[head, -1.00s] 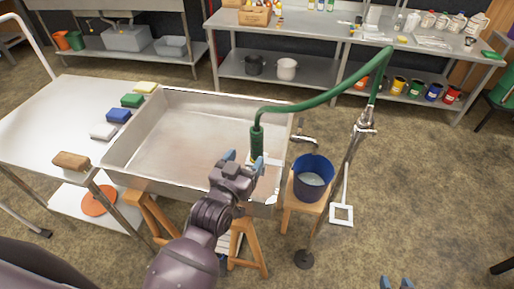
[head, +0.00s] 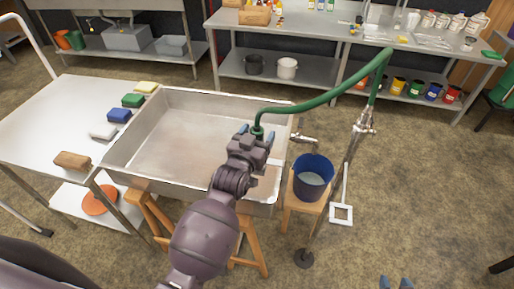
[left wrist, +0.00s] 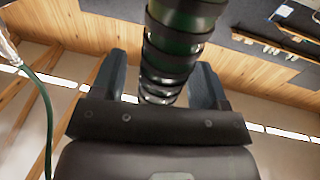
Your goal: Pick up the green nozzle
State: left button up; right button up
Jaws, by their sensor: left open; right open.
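The green nozzle (head: 257,130) hangs at the end of the green hose (head: 325,98), over the right part of the metal pan (head: 165,150). My gripper hides most of it in the head view. My left gripper (head: 257,134) is open at the nozzle, one blue fingertip on each side. In the left wrist view the dark green ribbed nozzle (left wrist: 178,45) stands between the two open fingers of the left gripper (left wrist: 160,68). I cannot tell whether they touch it. My right gripper (head: 396,283) is open and empty at the bottom edge.
A blue bucket (head: 313,178) stands on a wooden stool right of the pan. A metal stand (head: 350,165) carries the hose. Open floor lies at the right.

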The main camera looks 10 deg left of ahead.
pick_arm(q)
jog(key=shift+w+d, duration=0.15)
jog(key=shift+w, duration=0.65)
pick_arm(e)
jog(key=shift+s, duration=0.1)
pick_arm(q)
jog(key=c, duration=1.1)
pick_arm(e)
jog(key=shift+s+f, duration=0.1)
jog(key=shift+s, duration=0.1)
pick_arm(q)
jog(key=shift+r, duration=0.15)
